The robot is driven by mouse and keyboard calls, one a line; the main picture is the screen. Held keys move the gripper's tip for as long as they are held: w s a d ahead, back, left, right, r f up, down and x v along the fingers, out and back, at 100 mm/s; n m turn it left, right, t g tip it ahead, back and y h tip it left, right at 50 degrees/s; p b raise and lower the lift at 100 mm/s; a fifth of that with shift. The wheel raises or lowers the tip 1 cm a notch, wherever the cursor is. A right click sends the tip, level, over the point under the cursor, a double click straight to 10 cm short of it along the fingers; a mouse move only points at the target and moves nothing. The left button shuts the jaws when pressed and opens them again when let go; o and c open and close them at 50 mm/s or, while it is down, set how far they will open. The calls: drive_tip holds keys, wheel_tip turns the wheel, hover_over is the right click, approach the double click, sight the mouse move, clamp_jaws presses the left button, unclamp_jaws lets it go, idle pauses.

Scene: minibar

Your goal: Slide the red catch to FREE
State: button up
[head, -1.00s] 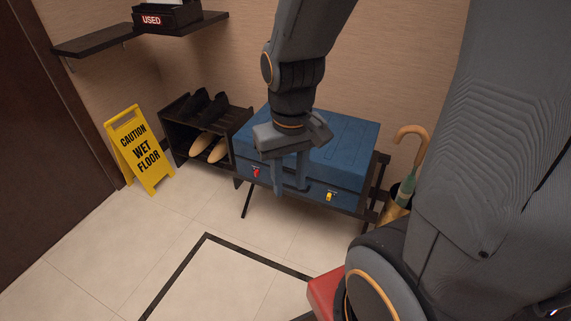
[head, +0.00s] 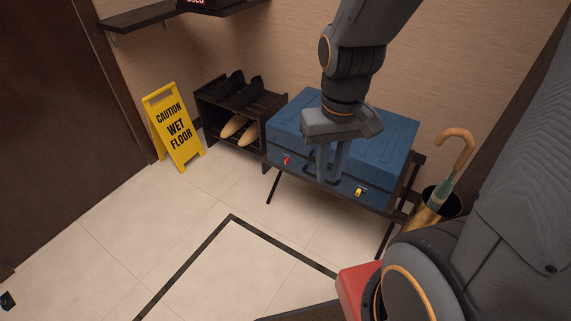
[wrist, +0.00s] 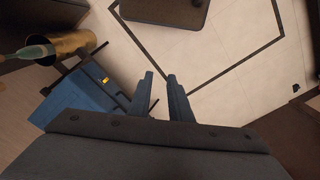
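The blue suitcase (head: 385,140) lies on a dark stand, its front face toward the room. The red catch (head: 286,159) is on the left of that front face; its label is too small to read. A yellow catch (head: 360,190) is on the right, and it also shows in the wrist view (wrist: 104,80). My gripper (head: 329,182) hangs in front of the suitcase, between the two catches and right of the red one. In the wrist view its fingers (wrist: 160,76) are apart with nothing between them. The red catch is not visible in the wrist view.
A shoe rack (head: 268,110) stands left of the suitcase, and a yellow wet-floor sign (head: 174,128) stands beyond it. An umbrella (head: 448,180) in a brass holder (head: 425,220) is on the right.

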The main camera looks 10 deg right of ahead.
drive_tip(key=w+d+f+m+t+b, duration=0.1)
drive_tip(key=w+f+b, duration=0.2)
drive_tip(key=w+f, duration=0.2)
drive_tip(key=w+d+f+m+t+b, duration=0.1)
drive_tip(key=w+f+b, duration=0.2)
drive_tip(key=w+f, duration=0.2)
drive_tip(key=w+d+f+m+t+b, duration=0.1)
drive_tip(key=w+f+m+b, duration=0.1)
drive_tip(key=w+f, duration=0.4)
drive_tip(key=shift+w+t+b, duration=0.3)
drive_tip(key=shift+w+b, duration=0.3)
drive_tip(key=shift+w, duration=1.15)
clamp_jaws()
drive_tip(key=m+t+b, duration=0.4)
drive_tip(key=b, duration=0.4)
approach(286, 161)
drive_tip(key=shift+s+d+r+y, duration=0.2)
drive_tip(key=shift+s+d+r, duration=0.1)
drive_tip(key=shift+s+d, duration=0.35)
drive_tip(key=shift+s+d+r+y, duration=0.2)
drive_tip(key=shift+s+d+r, duration=0.05)
drive_tip(key=shift+s+d, duration=0.3)
drive_tip(key=b+x, duration=0.1)
drive_tip(key=x, duration=0.9)
drive_tip(key=shift+s+f, duration=0.1)
drive_tip(key=shift+s, duration=0.05)
drive_tip(key=shift+w+a, duration=0.85)
